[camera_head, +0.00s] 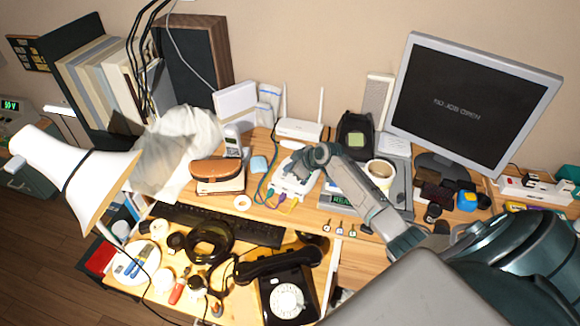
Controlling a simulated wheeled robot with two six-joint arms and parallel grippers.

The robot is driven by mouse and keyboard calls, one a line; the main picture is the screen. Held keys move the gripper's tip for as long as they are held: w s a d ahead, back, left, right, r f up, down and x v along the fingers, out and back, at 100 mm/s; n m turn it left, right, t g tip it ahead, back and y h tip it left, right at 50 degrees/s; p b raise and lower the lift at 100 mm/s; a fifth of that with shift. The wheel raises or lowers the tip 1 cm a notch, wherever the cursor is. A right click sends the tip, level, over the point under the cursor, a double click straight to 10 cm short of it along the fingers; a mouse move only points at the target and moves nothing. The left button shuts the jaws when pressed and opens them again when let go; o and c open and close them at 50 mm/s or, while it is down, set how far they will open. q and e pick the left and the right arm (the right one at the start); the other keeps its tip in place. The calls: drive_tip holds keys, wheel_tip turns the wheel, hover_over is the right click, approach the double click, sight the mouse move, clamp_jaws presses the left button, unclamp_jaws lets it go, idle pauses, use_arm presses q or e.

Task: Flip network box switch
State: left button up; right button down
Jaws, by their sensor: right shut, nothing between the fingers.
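A white box with coloured cables (284,184), which looks like the network box, sits on the raised wooden shelf in the middle of the desk. Yellow, purple and green cable ends come out of its front. My right gripper (303,172) is shut and empty, over the right part of this box. The gripper and wrist hide part of the box, and I cannot make out its switch or tell whether the fingers touch it. My left gripper is not in view.
A white router (299,129) with antennas stands behind the box. A brown case (216,170) lies to the left, and a mug (380,173) stands to the right. A monitor (465,95) fills the back right. A black dial phone (287,296) and a keyboard (215,225) are in front.

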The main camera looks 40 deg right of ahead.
drive_tip(key=shift+d+f+b, duration=0.15)
drive_tip(key=shift+f+b, duration=0.35)
drive_tip(key=shift+b, duration=0.45)
drive_tip(key=shift+r+g+y, duration=0.25)
drive_tip(key=shift+g+y, duration=0.05)
drive_tip(key=shift+p, duration=0.3)
drive_tip(key=shift+s+a+p, duration=0.35)
drive_tip(key=shift+a+p, duration=0.1)
drive_tip(key=shift+a, duration=0.05)
drive_tip(key=shift+s+a, duration=0.1)
drive_tip(key=shift+a, duration=0.2)
